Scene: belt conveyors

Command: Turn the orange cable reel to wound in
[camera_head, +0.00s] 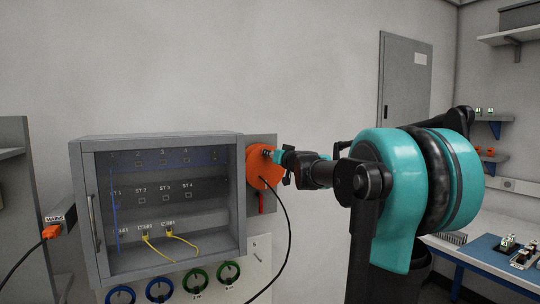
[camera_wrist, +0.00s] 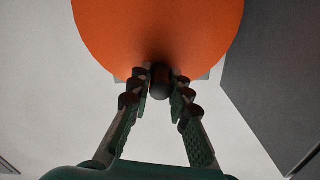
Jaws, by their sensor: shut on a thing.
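The orange cable reel (camera_head: 257,172) is mounted on a grey plate at the right side of the cabinet. It fills the top of the wrist view (camera_wrist: 158,30). A black cable leaves it and hangs down. My gripper (camera_head: 272,155) reaches the reel from the right. In the wrist view my gripper's fingers (camera_wrist: 159,85) are closed around a dark round knob, the reel's handle (camera_wrist: 160,82), at the reel's lower edge. The arm hides part of the reel's right side in the head view.
A grey cabinet (camera_head: 240,215) with a clear front, sockets and yellow cables stands left of the reel. Green and blue cable coils (camera_head: 193,280) hang below it. An orange plug (camera_head: 50,232) sits at a MAINS box on the left. A workbench (camera_head: 480,262) is at the right.

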